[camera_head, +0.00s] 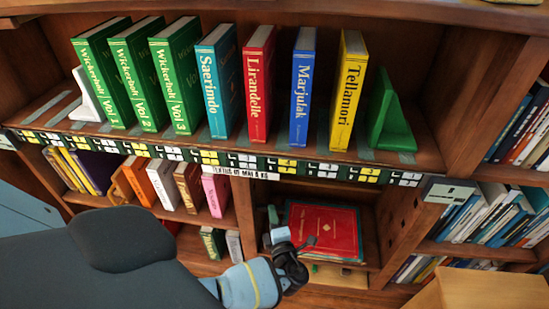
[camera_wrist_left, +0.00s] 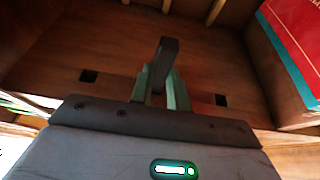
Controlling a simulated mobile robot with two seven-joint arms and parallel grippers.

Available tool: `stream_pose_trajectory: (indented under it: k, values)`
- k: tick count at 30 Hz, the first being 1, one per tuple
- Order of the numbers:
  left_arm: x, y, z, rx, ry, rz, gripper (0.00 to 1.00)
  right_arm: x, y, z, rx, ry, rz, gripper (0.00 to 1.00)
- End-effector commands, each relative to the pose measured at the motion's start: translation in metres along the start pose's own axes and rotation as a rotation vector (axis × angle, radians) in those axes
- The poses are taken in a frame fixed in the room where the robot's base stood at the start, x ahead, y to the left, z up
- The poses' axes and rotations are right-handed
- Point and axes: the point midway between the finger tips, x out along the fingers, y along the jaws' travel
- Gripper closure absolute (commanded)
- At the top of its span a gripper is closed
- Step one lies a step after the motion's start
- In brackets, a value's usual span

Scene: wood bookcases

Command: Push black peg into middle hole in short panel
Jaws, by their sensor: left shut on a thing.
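My left gripper (camera_head: 300,245) is in front of the lower middle compartment in the head view. In the left wrist view its two teal fingers (camera_wrist_left: 163,90) are shut on the black peg (camera_wrist_left: 167,52), which stands out beyond the fingertips. A wooden panel (camera_wrist_left: 120,58) lies beyond, with a dark square hole (camera_wrist_left: 89,76) left of the peg and another hole (camera_wrist_left: 221,100) right of it. The middle hole is not visible; the peg and fingers cover the space between. I cannot tell whether the peg touches the panel. My right gripper is not in view.
A red book (camera_head: 323,231) lies in the compartment beyond the gripper; a red cover (camera_wrist_left: 295,40) also shows at right in the left wrist view. An upright panel (camera_head: 402,225) with square holes bounds the compartment. Upright books and a green bookend (camera_head: 388,115) stand above.

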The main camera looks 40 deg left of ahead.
Motion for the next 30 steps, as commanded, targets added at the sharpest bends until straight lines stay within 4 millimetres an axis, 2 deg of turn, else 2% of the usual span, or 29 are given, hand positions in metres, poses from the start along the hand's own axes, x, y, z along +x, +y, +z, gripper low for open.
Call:
stream_pose_trajectory:
  k: [30]
  values:
    - [0.009, 0.000, -0.021, 0.001, 0.001, 0.000, 1.00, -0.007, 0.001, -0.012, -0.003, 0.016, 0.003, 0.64]
